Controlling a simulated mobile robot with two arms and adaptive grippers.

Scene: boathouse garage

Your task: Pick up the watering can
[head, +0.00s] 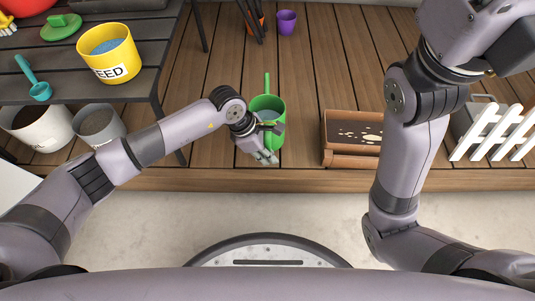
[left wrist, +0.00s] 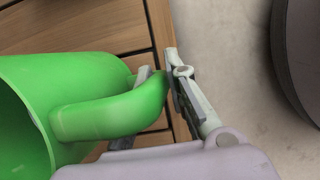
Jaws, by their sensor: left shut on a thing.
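The green watering can (head: 268,104) stands on the wooden deck near its front edge, in the middle of the head view. Its spout points to the back. My left gripper (head: 268,157) is at the near side of the can. In the left wrist view the can's body (left wrist: 22,95) fills the left side, and its curved handle (left wrist: 105,117) reaches between the fingers of my left gripper (left wrist: 165,85). The gripper is shut on the handle. My right arm shows at the right of the head view, but its fingers are out of the picture.
A brown planter box (head: 352,132) stands right of the can. A white lattice (head: 492,134) is farther right. A dark table (head: 150,35) holds a yellow seed bucket (head: 110,58) and a teal trowel (head: 38,88). A purple pot (head: 287,22) stands at the back.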

